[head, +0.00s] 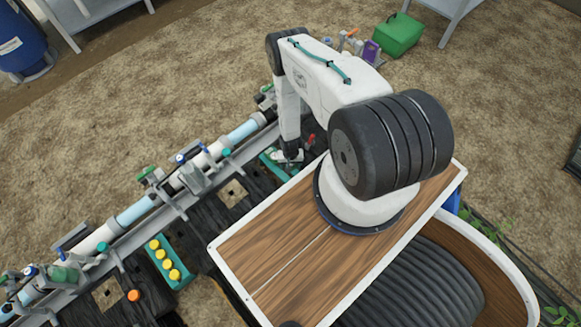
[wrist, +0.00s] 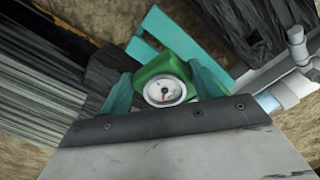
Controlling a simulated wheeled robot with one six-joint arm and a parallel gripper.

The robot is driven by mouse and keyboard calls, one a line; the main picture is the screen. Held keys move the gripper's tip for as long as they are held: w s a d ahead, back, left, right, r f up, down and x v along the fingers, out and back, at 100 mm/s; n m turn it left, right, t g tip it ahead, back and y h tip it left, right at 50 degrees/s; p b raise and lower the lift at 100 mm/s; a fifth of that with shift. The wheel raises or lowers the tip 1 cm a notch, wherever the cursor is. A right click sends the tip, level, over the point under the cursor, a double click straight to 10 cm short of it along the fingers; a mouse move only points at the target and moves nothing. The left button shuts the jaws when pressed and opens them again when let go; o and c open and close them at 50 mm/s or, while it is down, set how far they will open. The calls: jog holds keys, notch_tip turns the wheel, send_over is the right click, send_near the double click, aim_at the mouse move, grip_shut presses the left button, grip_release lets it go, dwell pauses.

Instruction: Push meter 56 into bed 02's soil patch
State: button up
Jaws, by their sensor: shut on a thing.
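In the wrist view a green meter (wrist: 164,80) with a round white dial sits between the teal fingers of my gripper (wrist: 162,86). The fingers are shut on it from both sides. The dial faces the camera; the meter's lower end is hidden and its number cannot be read. In the head view my gripper (head: 290,160) points down beside a teal rack (head: 272,166), and the meter is mostly hidden there. A tan square soil patch (head: 233,193) lies in the dark bed to the left of my gripper. Another soil patch (head: 108,292) is farther down-left. No bed numbers are legible.
A pipe run (head: 140,209) with valves and gauges borders the beds. A green box (head: 398,35) is on the ground behind my arm.

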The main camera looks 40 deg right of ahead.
jog(key=shift+r, duration=0.45)
jog(key=shift+c, duration=0.6)
jog(key=shift+r, duration=1.25)
